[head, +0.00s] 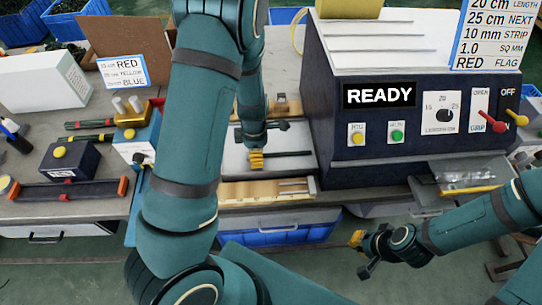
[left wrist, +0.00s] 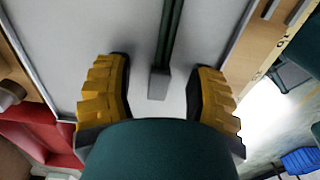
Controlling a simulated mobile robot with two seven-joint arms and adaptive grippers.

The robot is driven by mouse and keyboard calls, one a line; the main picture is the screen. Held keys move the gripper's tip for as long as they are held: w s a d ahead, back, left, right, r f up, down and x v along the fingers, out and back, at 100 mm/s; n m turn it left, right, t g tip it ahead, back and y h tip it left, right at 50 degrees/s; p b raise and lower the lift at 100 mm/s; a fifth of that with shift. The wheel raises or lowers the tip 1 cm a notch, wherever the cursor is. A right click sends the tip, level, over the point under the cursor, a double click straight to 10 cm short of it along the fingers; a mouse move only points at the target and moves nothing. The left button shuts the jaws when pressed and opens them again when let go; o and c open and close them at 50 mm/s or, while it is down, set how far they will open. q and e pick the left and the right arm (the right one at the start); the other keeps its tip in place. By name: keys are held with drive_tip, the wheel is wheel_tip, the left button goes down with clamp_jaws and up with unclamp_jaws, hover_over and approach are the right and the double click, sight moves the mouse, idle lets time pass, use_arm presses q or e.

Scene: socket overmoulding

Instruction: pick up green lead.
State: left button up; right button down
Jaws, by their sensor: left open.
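A dark green lead (head: 292,153) lies on a pale grey tray (head: 236,162) in the middle of the bench. In the left wrist view the lead (left wrist: 170,38) runs up the picture and ends in a grey tip (left wrist: 158,86). My left gripper (head: 257,158) is at the lead's left end. In the left wrist view the left gripper (left wrist: 157,97) is open, its yellow fingers on either side of the grey tip, with gaps to both. My right gripper (head: 357,240) hangs in front of the bench, away from the lead; its opening is unclear.
A dark machine (head: 335,140) with a READY display stands right of the tray. A wooden block (head: 240,193) lies at the tray's near side. Green and red leads (head: 90,124), a small black box (head: 68,165) and a dark tray (head: 70,190) are at left.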

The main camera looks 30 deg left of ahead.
use_arm(q)
drive_tip(key=shift+f, duration=0.15)
clamp_jaws()
idle(0.4)
